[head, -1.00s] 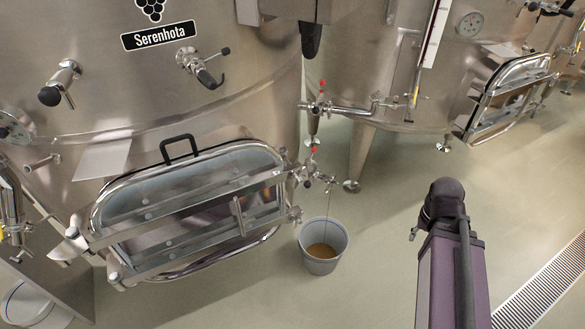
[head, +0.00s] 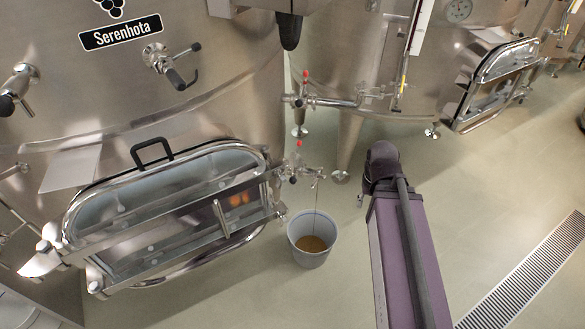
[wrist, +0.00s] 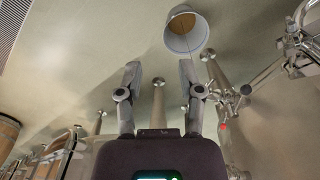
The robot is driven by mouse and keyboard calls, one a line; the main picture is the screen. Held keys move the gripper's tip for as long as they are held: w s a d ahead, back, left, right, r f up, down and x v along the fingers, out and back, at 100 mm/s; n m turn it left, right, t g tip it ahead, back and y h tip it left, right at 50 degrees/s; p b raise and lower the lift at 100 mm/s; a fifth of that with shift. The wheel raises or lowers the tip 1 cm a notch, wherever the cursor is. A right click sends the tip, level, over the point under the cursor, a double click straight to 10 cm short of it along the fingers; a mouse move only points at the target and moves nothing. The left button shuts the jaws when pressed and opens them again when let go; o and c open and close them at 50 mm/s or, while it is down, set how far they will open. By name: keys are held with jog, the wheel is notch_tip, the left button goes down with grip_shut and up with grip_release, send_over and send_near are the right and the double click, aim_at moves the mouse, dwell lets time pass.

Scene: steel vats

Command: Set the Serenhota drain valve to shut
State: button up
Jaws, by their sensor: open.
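The Serenhota vat (head: 220,95) fills the left of the head view, with its name plate (head: 121,33) at the top. A drain valve with a red-tipped handle (head: 297,168) sits low at its right side, beside the hatch. A thin stream falls from its spout into a bucket (head: 311,255) with brown liquid. In the wrist view my gripper (wrist: 160,68) is open and empty, apart from the valve. The valve fittings (wrist: 228,100) show right of the fingers there, and the bucket (wrist: 184,42) is above them. My gripper's fingers are not visible in the head view.
A second red-handled valve (head: 304,90) stands behind and above the drain valve. The vat's framed hatch (head: 165,205) juts out at left. Another vat (head: 385,75) stands behind.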

jog(key=n+y+b, duration=0.1)
jog(key=y+b, duration=0.1)
send_over(293, 172)
jog(key=d, duration=0.3)
jog(key=f, duration=0.1)
jog(key=shift+w+f, duration=0.1)
jog(key=shift+w, duration=0.2)
jog(key=shift+f, duration=0.15)
jog(key=a+f+b, duration=0.1)
jog(key=f+b, duration=0.7)
jog(key=a+f+b, duration=0.1)
jog(key=f+b, duration=0.4)
jog(key=shift+s+a+f, duration=0.1)
jog(key=shift+a, duration=0.25)
grip_shut()
